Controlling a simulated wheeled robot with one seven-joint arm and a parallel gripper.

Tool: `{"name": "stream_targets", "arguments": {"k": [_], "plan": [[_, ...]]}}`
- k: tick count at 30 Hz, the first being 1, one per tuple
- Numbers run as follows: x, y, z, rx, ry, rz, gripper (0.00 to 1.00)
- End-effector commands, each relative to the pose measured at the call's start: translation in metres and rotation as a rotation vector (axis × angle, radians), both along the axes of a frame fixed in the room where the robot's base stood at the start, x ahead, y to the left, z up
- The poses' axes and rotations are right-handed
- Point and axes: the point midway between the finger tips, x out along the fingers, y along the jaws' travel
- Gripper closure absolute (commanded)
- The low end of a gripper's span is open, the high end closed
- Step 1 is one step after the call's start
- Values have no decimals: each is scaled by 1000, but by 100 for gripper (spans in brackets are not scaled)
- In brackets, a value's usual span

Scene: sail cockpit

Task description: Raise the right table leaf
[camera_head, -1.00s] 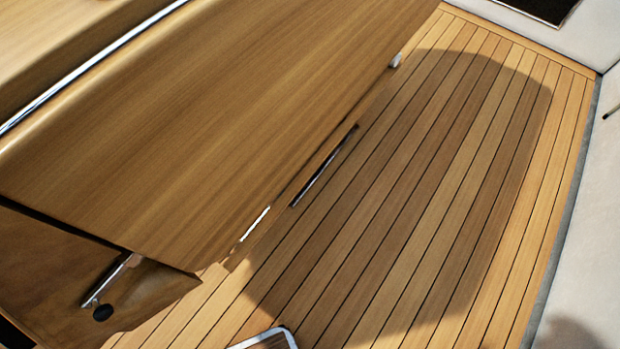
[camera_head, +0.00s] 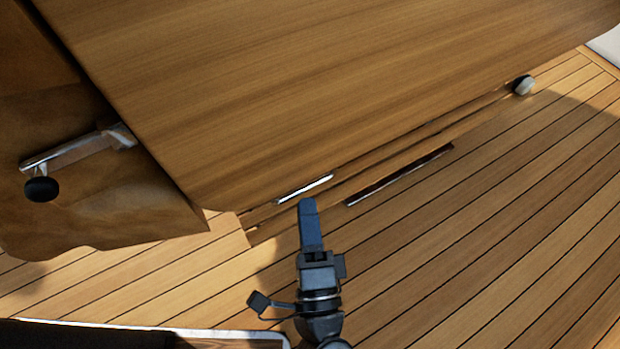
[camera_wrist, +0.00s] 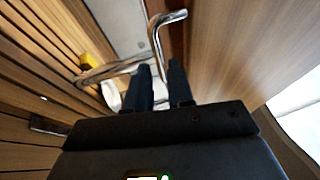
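The table leaf (camera_head: 330,90) is a broad wooden panel across the upper head view, its lower edge running from near left up to the right. Its exact tilt is hard to tell. My gripper (camera_head: 308,203) is at that lower edge, beside a bright metal strip (camera_head: 305,188). In the wrist view the fingers (camera_wrist: 160,82) stand apart with a gap between them. A bent chrome bar (camera_wrist: 156,40) lies ahead, its lower end seen in line with the gap; I cannot tell whether it is between the fingers. The wooden panel (camera_wrist: 235,50) rises to the right.
A chrome arm with a black knob (camera_head: 41,188) is on the table's end panel at left. A pale round knob (camera_head: 522,85) is by the leaf's far edge. Slatted deck (camera_head: 450,260) is open at right. A metal-edged dark object (camera_head: 130,335) lies at bottom left.

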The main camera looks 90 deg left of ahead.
Motion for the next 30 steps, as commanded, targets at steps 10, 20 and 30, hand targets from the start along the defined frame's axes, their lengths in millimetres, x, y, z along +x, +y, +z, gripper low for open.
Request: {"name": "stream_targets", "arguments": {"k": [10, 20, 30], "plan": [[-6, 50, 10, 0, -3, 0, 78], [-7, 68, 13, -2, -1, -2, 78], [-7, 67, 13, -3, -2, -3, 94]]}}
